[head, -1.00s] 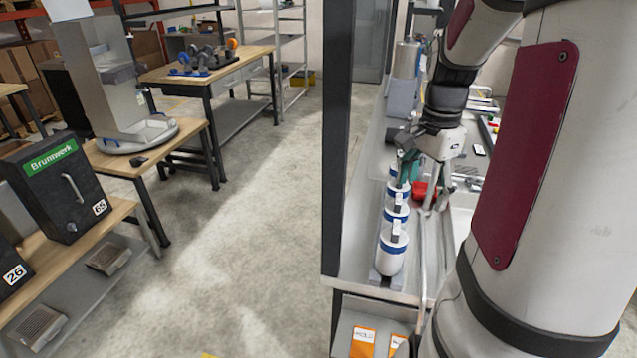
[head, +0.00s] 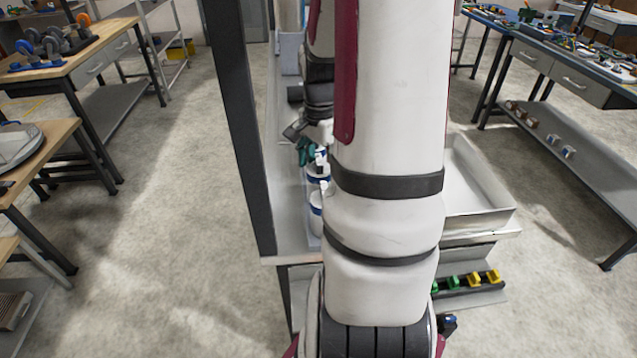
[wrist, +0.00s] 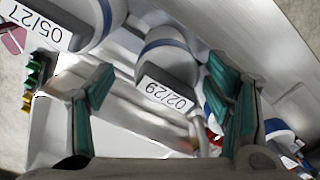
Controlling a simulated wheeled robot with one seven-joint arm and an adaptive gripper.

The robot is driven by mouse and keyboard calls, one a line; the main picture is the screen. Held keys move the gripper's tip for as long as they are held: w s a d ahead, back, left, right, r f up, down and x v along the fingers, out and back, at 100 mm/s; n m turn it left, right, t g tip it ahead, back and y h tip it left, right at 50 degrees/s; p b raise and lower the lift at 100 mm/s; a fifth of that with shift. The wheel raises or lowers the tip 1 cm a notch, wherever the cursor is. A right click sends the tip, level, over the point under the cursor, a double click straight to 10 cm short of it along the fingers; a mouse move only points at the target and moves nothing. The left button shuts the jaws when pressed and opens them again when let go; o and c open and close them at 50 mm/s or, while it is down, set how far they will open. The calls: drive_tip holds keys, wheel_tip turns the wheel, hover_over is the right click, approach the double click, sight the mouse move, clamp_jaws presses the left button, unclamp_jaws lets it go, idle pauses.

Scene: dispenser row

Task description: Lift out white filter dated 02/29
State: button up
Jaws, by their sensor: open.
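The white filter dated 02/29 (wrist: 163,52) shows in the middle of the wrist view, with a blue band and a dark grey block carrying its date label (wrist: 166,97). My gripper (wrist: 161,78) is open, its teal-padded fingers apart on either side of this filter in the picture. I see no contact, and the depth between them is unclear. In the head view my gripper (head: 307,153) is at the row of white and blue filters (head: 317,203), partly hidden by my arm. I cannot tell there which filter is the 02/29 one.
A filter dated 05/27 (wrist: 88,20) is close at the left in the wrist view. Another blue-banded filter (wrist: 283,128) is partly hidden by the right finger. A dark post (head: 238,120) stands left of the row. An empty pale tray (head: 475,190) is right of my arm.

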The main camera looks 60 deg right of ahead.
drive_tip(key=shift+w+f, duration=0.2)
drive_tip(key=shift+f, duration=1.15)
drive_tip(key=shift+w+f, duration=0.15)
drive_tip(key=shift+f, duration=1.15)
drive_tip(key=c, duration=1.4)
